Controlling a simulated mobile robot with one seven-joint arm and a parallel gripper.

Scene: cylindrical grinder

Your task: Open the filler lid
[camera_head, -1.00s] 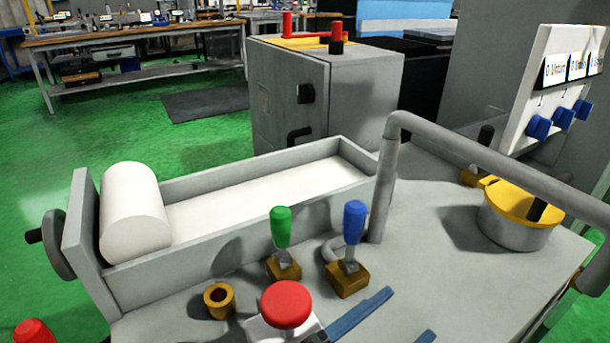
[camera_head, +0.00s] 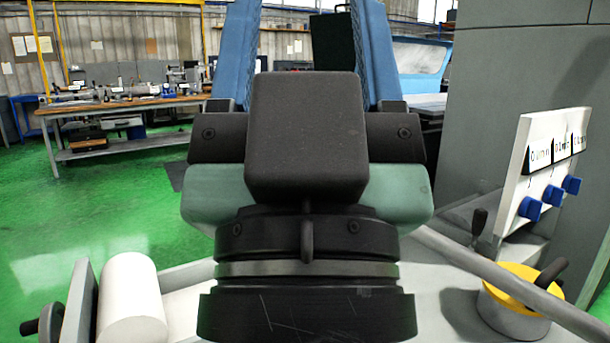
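A round grey pot (camera_head: 508,316) with a flat yellow lid (camera_head: 518,284) stands at the lower right; this looks like the filler lid. The lid lies on the pot's top, and a black handle (camera_head: 552,272) sticks up at its right side. A grey rail passes in front of the pot and hides part of it. My gripper (camera_head: 303,30) fills the middle of the view, seen from behind. Its two blue fingers point up and away, wide apart, with nothing visible between them. The gripper is well left of the lid and not touching it.
The grey rail (camera_head: 480,265) runs between my gripper and the pot. A white panel with blue knobs (camera_head: 545,185) stands behind the pot. A white roller (camera_head: 130,300) and handwheel (camera_head: 45,322) are at lower left. My gripper hides the machine's middle.

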